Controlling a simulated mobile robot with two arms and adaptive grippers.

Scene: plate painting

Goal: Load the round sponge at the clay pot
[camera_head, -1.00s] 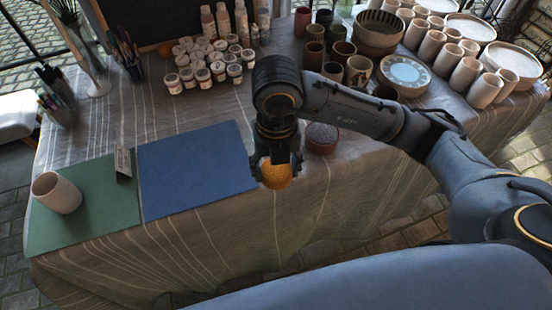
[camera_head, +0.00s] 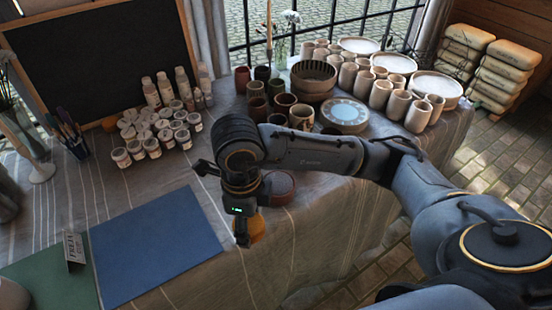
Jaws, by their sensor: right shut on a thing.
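My right gripper (camera_head: 243,232) is shut on the round sponge (camera_head: 257,230). The sponge is orange and rounded, and the gripper's dark fingers hide part of it. The sponge is held near the table's front edge, to the right of the blue mat. A small reddish clay pot (camera_head: 291,191) with speckled grey contents stands just behind and to the right of the sponge, partly covered by my wrist. Sponge and pot look apart. My left gripper is not in view.
A blue mat (camera_head: 150,245) and a green mat (camera_head: 50,275) with a small card (camera_head: 74,250) lie at left. Paint jars (camera_head: 150,145) stand behind. Cups, bowls and a pale blue plate (camera_head: 345,112) crowd the back right. The striped tablecloth (camera_head: 330,225) is bare right of the pot.

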